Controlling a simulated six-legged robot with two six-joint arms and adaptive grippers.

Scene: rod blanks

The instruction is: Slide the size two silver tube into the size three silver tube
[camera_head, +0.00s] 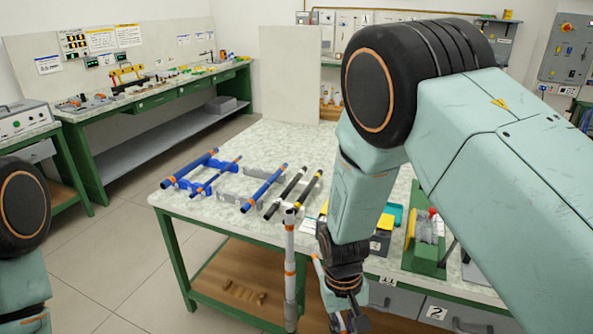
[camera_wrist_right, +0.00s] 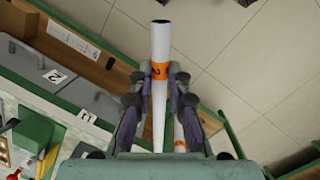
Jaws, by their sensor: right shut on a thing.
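My right gripper (camera_head: 348,318) is low in front of the table's front edge. In the right wrist view its fingers (camera_wrist_right: 160,74) are shut on a silver-white tube (camera_wrist_right: 160,40) at an orange band. The mark on that band is too small to read surely. In the head view a slim pale tube with orange (camera_head: 318,268) shows beside this gripper. A longer, upright silver tube (camera_head: 290,245) with orange bands stands to its left, apart from it. What holds it is hidden. Part of another orange-banded tube (camera_wrist_right: 180,132) shows beyond the right finger. My left gripper is outside the view.
Blue rods (camera_head: 264,188) and black rods (camera_head: 287,192) lie across supports on the table (camera_head: 335,150). A green fixture (camera_head: 425,245) and small bins stand at right. Numbered drawers (camera_head: 450,312) line the table's front. Floor left of the table is clear.

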